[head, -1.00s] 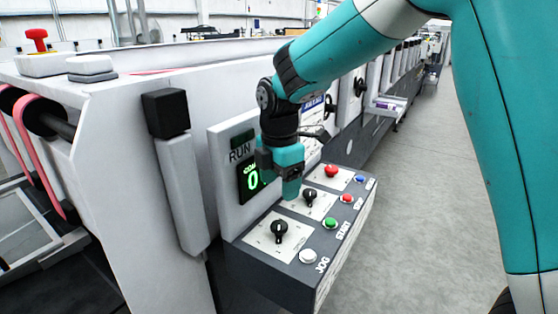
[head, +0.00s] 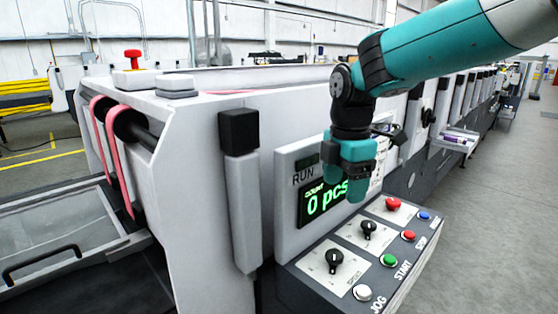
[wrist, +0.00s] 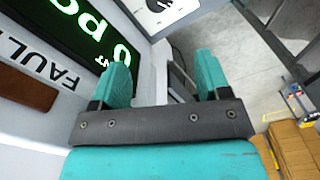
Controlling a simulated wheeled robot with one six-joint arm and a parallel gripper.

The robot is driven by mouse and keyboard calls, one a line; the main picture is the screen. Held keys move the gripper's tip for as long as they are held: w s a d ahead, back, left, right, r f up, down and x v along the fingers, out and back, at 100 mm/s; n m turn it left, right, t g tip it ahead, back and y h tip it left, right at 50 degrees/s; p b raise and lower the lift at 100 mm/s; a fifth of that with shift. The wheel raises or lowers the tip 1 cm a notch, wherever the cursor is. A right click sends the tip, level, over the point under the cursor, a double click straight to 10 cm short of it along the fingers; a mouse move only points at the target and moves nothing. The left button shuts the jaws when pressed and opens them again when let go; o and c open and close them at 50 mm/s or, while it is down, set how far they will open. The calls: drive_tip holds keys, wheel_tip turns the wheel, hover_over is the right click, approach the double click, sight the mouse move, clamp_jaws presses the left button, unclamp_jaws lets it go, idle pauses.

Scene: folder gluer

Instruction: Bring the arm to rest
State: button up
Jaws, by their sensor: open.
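My teal gripper (head: 357,190) points down in front of the counter display (head: 322,199), just above the sloped control panel (head: 300,283). In the wrist view its two fingers (wrist: 163,80) stand apart with nothing between them. The display reads "0 pcs" in green, with a dark RUN window above it. In the wrist view the display (wrist: 75,35) lies to the left, close beside one finger. The panel carries black selector knobs (head: 334,259) and white, green, red and blue buttons. The gripper appears apart from the panel.
The folder gluer's white body (head: 200,190) fills the left and middle. A post with a black cap (head: 239,130) stands left of the panel. A red mushroom button (head: 133,58) sits on top at the far left. The floor (head: 490,220) at right is clear.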

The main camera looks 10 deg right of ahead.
drive_tip(key=s+a+f+m+y, duration=0.1)
drive_tip(key=s+m, duration=0.5)
drive_tip(key=s, duration=0.6)
drive_tip(key=s+a+f+m+y, duration=0.1)
drive_tip(key=s+a+m+y, duration=0.2)
drive_tip(key=s+m, duration=0.4)
drive_tip(key=s, duration=0.5)
drive_tip(key=shift+s+a+m, duration=0.3)
drive_tip(key=shift+s, duration=0.05)
